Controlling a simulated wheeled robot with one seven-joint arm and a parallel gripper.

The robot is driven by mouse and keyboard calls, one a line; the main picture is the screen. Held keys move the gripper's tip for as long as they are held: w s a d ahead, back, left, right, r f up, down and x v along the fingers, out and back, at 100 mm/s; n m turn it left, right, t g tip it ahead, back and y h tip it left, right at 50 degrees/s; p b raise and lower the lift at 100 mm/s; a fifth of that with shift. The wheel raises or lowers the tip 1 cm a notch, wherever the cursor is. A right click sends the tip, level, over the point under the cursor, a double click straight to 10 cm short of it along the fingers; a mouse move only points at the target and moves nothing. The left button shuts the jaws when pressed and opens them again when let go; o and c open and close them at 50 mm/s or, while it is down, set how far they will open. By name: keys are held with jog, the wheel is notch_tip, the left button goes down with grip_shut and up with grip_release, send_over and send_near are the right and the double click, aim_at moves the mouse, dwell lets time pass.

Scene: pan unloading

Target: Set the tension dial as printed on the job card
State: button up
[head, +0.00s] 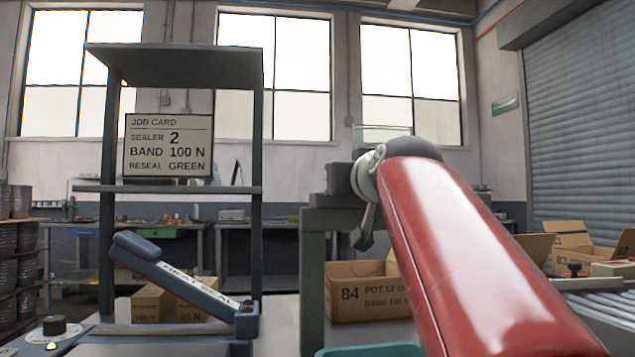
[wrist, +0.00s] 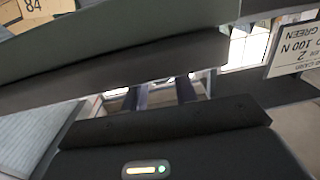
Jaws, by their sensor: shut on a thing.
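The job card (head: 168,146) hangs in the shelf frame at the left. It reads SEALER 2, BAND 100 N, RESEAL GREEN. It also shows upside down in the wrist view (wrist: 296,45). My gripper (head: 365,232) is beside the dark green frame (head: 313,262), which crosses the wrist view (wrist: 120,55) as a broad bar. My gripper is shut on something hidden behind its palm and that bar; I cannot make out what. I see no dial scale or pointer there. A black knob (head: 54,325) sits on a base at lower left, well apart from my gripper.
A blue lever sealer (head: 180,275) stands tilted under the shelf. An open carton marked 84 (head: 355,295) is behind my arm. A teal tray edge (head: 370,350) shows at the bottom. A roller conveyor (head: 600,300) and more cartons (head: 570,240) lie to the right.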

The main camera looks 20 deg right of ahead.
jog(key=shift+a+m+h+p, duration=0.1)
jog(key=shift+m+h+p, duration=0.45)
jog(key=shift+h, duration=0.35)
jog(key=o, duration=1)
jog(key=shift+c, duration=0.2)
jog(key=b+v, duration=0.2)
jog(key=v, duration=0.6)
jog(key=shift+w+r, duration=0.1)
jog(key=shift+r, duration=0.05)
